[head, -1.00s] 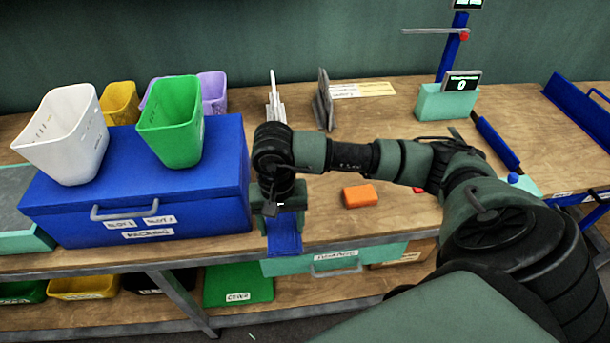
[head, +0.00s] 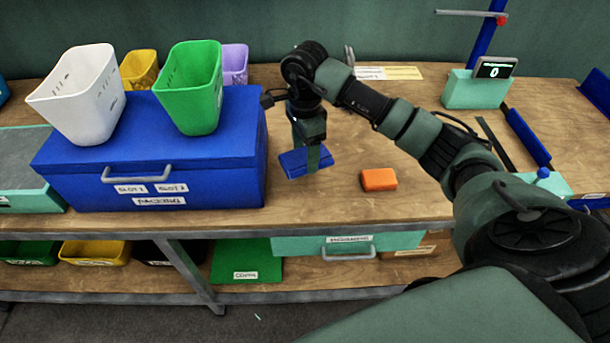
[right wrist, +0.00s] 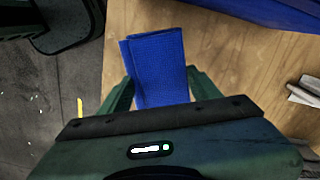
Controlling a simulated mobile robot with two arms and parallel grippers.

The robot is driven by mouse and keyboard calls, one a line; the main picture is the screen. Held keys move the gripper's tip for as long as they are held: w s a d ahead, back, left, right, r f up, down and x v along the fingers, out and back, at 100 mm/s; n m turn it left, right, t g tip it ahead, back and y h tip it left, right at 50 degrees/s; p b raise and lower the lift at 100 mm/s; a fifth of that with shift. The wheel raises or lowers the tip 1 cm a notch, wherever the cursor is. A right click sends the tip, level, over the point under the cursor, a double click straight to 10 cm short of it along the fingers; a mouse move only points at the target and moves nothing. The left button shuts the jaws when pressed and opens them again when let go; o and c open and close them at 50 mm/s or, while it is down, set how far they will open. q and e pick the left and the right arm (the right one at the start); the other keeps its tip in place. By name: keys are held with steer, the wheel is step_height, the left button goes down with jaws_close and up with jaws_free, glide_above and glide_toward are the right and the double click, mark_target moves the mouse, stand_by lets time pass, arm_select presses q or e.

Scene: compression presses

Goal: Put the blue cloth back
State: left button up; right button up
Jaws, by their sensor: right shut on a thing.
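The folded blue cloth (head: 293,163) is in my right gripper (head: 311,160), just right of the blue packing box in the head view. The gripper points down and is shut on the cloth. In the right wrist view the cloth (right wrist: 158,62) sits between the two green fingers (right wrist: 160,92), with the wooden bench top behind it. I cannot tell how far the cloth is above the bench. My left gripper is not in view.
The blue packing box (head: 85,185) carries a white bin (head: 80,100) and a green bin (head: 190,90). An orange block (head: 378,180) lies right of the cloth. A teal stand with a display (head: 478,92) is at the back right. The bench front between box and block is clear.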

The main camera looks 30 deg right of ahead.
glide_above(305, 187)
step_height(305, 187, down, 5)
steer(key=shift+p, duration=0.3)
step_height(305, 187, down, 4)
steer(key=shift+p, duration=0.35)
steer(key=shift+f, duration=0.3)
steer(key=o, duration=1.3)
steer(key=shift+r, duration=0.2)
steer(key=shift+w+r, duration=0.1)
steer(key=shift+r, duration=0.2)
step_height(305, 187, up, 11)
steer(key=b, duration=0.2)
steer(key=shift+r+b, duration=0.2)
steer(key=shift+b, duration=0.15)
